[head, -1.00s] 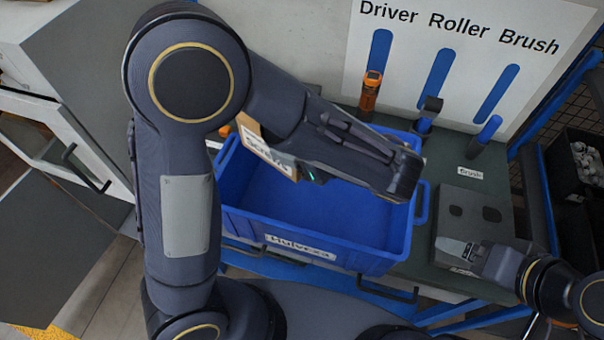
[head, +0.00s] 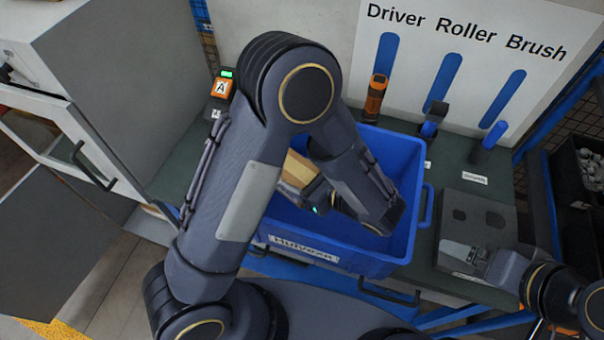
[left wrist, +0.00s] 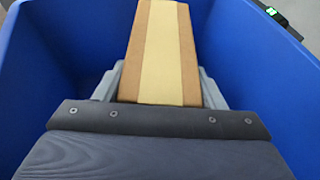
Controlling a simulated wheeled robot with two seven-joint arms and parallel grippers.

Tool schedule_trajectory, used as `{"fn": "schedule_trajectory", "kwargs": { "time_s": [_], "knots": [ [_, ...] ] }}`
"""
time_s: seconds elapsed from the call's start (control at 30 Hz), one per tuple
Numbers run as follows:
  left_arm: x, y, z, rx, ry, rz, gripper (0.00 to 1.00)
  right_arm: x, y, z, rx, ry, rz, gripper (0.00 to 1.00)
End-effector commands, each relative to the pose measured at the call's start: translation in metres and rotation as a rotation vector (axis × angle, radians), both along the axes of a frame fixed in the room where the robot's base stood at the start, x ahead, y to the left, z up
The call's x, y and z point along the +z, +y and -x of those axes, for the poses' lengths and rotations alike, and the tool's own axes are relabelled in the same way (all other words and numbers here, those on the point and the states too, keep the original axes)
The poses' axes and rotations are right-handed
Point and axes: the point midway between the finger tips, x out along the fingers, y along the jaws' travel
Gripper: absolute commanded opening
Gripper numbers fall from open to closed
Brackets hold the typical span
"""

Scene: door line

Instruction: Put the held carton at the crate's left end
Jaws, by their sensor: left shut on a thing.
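The held carton (head: 299,170) is brown with a paler tape strip. My left gripper (head: 318,194) is shut on it, and the carton also shows between the fingers in the left wrist view (left wrist: 160,50). The blue crate (head: 385,257) stands on the bench with a white label on its front. The carton is over or inside the crate's left part, partly hidden by my left arm. In the left wrist view, blue crate walls (left wrist: 48,60) rise on both sides of it. I cannot tell if it touches the floor. My right gripper (head: 466,254) is at the right, its jaws unclear.
An orange-handled tool (head: 375,97) and blue-handled tools (head: 489,142) stand behind the crate, before a labelled board (head: 450,65). A grey block with two holes (head: 478,220) is right of the crate. A small device with a green light (head: 222,88) stands at the back left.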

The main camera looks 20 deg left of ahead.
Motion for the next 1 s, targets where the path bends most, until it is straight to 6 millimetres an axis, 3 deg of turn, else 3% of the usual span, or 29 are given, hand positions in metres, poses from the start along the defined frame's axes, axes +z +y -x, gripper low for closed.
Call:
{"fn": "schedule_trajectory", "kwargs": {
  "time_s": [0.5, 0.53, 0.67, 1.0],
  "knots": [
    [-0.011, 0.0, 0.0, 0.001, 0.0, -0.002, 0.33, -0.011, 0.0, 0.0, 0.0, 0.0, 0.0, 0.89],
    [-0.012, 0.0, 0.0, 0.001, 0.0, 0.0, 0.67, -0.011, 0.0, 0.0, 0.0, 0.0, 0.0, 0.89],
    [-0.012, 0.0, 0.0, 0.0, 0.0, 0.0, 0.84, -0.011, 0.0, 0.0, 0.0, 0.0, 0.0, 0.89],
    [-0.01, 0.0, 0.0, 0.0, 0.0, 0.0, 0.85, -0.009, 0.0, 0.0, 0.0, 0.0, 0.0, 0.89]
  ]
}}
